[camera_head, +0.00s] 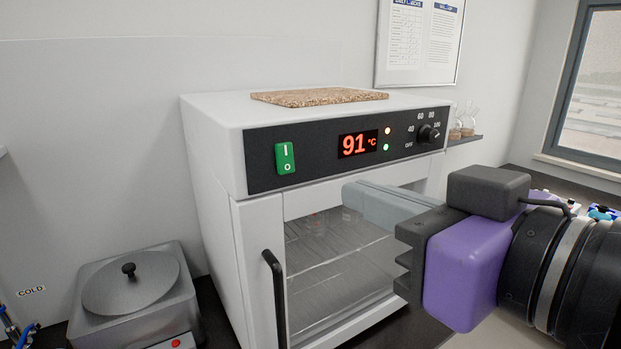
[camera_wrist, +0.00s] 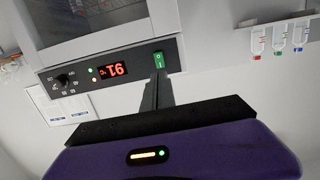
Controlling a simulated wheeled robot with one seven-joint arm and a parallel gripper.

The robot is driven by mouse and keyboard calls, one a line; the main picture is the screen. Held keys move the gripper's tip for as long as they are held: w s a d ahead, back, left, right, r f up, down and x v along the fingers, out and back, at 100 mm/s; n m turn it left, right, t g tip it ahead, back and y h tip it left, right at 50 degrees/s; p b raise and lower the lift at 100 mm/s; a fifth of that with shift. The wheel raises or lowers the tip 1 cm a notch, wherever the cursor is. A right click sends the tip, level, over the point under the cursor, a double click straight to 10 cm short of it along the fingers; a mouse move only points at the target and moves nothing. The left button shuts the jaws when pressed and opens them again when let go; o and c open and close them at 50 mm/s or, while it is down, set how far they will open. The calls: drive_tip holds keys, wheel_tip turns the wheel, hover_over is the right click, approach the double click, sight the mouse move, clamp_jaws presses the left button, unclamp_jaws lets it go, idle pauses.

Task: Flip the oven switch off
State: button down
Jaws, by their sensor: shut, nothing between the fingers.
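The oven (camera_head: 217,150) is a white box with a black control panel and a glass door. A green rocker switch (camera_head: 285,158), marked I and O, sits at the panel's left end. The red display (camera_head: 358,144) reads 91 °C. My gripper (camera_head: 350,195) is shut and empty, in front of the oven below the display, to the right of and lower than the switch. In the wrist view, my shut fingers (camera_wrist: 159,78) point toward the green switch (camera_wrist: 158,60), with the tips appearing just beside it. I cannot tell whether they touch it.
A dial (camera_head: 429,134) is at the panel's right end. A black door handle (camera_head: 275,298) stands out at the oven's front left. A cork board (camera_head: 318,97) lies on the oven. A grey lidded bath (camera_head: 135,295) stands to the left. The space before the panel is free.

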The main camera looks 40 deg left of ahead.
sight(287, 174)
drive_tip(key=shift+f, duration=0.35)
drive_tip(key=p+x, duration=0.3)
drive_tip(key=x, duration=1)
drive_tip(key=shift+w+f+p, duration=0.1)
drive_tip(key=shift+f+p, duration=0.1)
drive_tip(key=shift+p, duration=0.1)
drive_tip(key=shift+w+a+f, duration=0.1)
drive_tip(key=shift+w+a, duration=0.1)
drive_tip(key=shift+a, duration=0.15)
